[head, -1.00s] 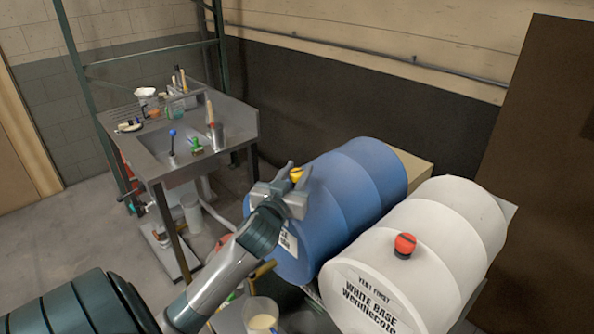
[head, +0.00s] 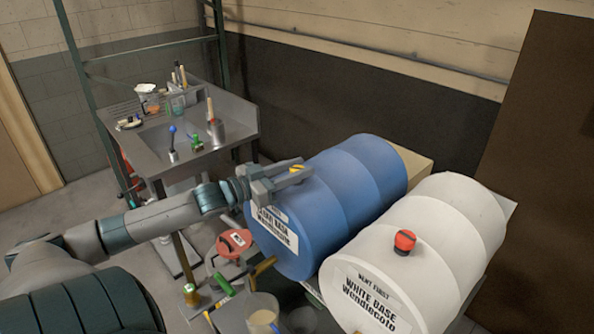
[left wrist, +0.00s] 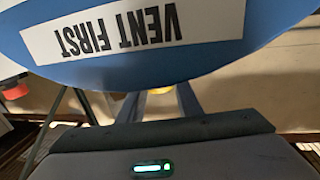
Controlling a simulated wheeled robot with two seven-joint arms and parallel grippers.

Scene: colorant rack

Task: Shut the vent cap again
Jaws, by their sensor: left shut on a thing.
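The yellow vent cap (head: 297,168) sits on top of the blue drum (head: 355,185), near its front end. My left gripper (head: 288,174) reaches in level from the left and is shut on the cap, its fingers either side of it. In the left wrist view the cap (left wrist: 163,91) shows as a small yellow patch between the fingers, below the drum's "VENT FIRST" label (left wrist: 130,30), which appears upside down. The fingers hide most of the cap, so I cannot tell how it is seated. My right gripper is out of view.
A white drum (head: 440,230) with a red cap (head: 404,241) lies beside the blue one on the right. A red can (head: 235,243) and a beaker (head: 262,312) are below the drums' fronts. A metal sink bench (head: 240,125) stands behind at the left.

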